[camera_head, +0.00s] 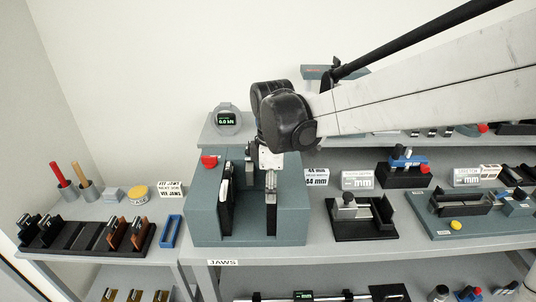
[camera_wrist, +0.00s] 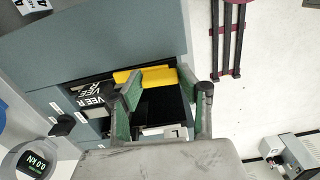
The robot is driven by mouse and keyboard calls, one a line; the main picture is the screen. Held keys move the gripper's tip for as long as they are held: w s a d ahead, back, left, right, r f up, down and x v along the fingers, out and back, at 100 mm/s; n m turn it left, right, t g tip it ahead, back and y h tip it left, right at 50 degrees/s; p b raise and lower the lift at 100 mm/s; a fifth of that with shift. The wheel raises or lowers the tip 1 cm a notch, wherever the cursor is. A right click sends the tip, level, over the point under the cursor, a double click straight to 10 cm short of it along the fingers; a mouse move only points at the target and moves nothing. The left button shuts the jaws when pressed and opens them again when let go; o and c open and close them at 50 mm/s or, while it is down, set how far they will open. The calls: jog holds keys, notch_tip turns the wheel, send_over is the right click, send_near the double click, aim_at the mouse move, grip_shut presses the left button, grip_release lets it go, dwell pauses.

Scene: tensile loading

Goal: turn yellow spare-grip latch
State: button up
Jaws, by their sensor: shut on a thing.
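The yellow spare-grip latch (camera_wrist: 146,75) is a bar in the wrist view, lying across an opening in a teal machine body. My gripper (camera_wrist: 158,86) has green-padded fingers, one toward each end of the bar, and is shut on it. In the head view my gripper (camera_head: 262,182) points down into the teal machine (camera_head: 205,228). The latch cannot be made out there, behind my gripper and the machine. Beside the latch in the wrist view is a black label reading "VEE" (camera_wrist: 90,97).
A red knob (camera_head: 209,161) sits on the machine's left top. A round force display (camera_head: 227,119) stands behind it, and a black jaw rack (camera_head: 85,236) lies to the left. A black fixture (camera_head: 362,218) stands to the right. Dark slots flank my gripper closely.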

jog(key=shift+n, duration=0.3)
dwell(0.4)
jog(key=o, duration=1.1)
jog(key=shift+o, duration=0.2)
notch_tip(320, 180, up, 12)
jog(key=s+d+f+m+t, duration=0.3)
jog(key=s+d+m, duration=0.5)
jog(key=d+m, duration=0.1)
jog(key=s+d+f+m+t, duration=0.4)
jog(key=s+d+m, duration=0.4)
jog(key=shift+s+d+m, duration=0.35)
jog(key=shift+s+m, duration=0.05)
